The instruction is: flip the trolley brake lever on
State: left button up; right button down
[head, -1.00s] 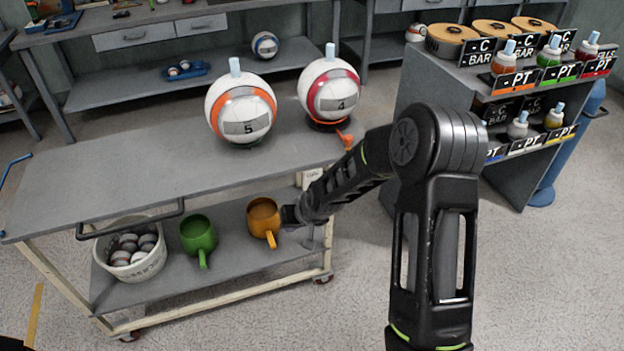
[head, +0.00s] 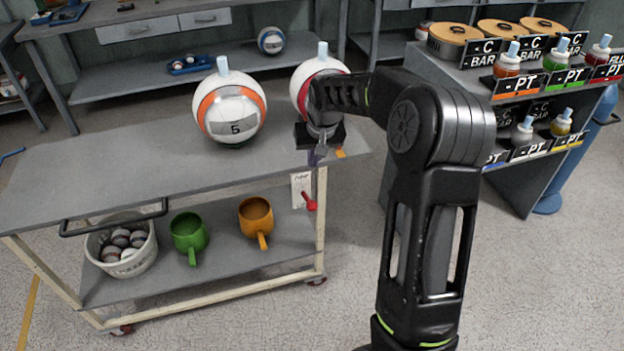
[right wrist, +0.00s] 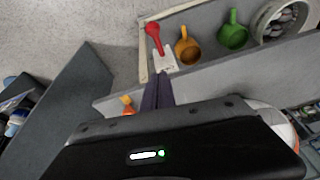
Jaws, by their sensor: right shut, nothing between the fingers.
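The trolley (head: 110,180) has a grey top and a lower shelf. On its right end post is a white plate (head: 301,186) with a red brake lever (head: 309,201), which slants down from the plate. In the right wrist view the plate (right wrist: 166,63) and lever (right wrist: 153,38) lie just beyond my fingertips. My right gripper (head: 316,157) points down at the trolley's front right corner, above the plate and apart from the lever. Its fingers (right wrist: 158,92) are shut with nothing between them. My left gripper is out of view.
Ball 5 (head: 231,112) and another ball (head: 312,75), partly hidden by my arm, stand on the trolley top. The shelf holds a green mug (head: 188,233), an orange mug (head: 256,216) and a basket (head: 125,262) of balls. A bottle rack (head: 470,120) stands right.

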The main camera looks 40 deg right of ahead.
jog(key=p, duration=0.1)
send_over(309, 199)
jog(key=w+d, duration=0.1)
notch_tip(309, 199, down, 9)
jog(key=shift+s+a+f+p, duration=0.3)
jog(key=shift+s+f, duration=0.25)
jog(key=shift+s, duration=0.05)
jog(key=shift+s+a+f+p, duration=0.25)
jog(key=shift+s+f, duration=0.4)
jog(key=shift+f, duration=0.05)
jog(key=shift+f, duration=0.1)
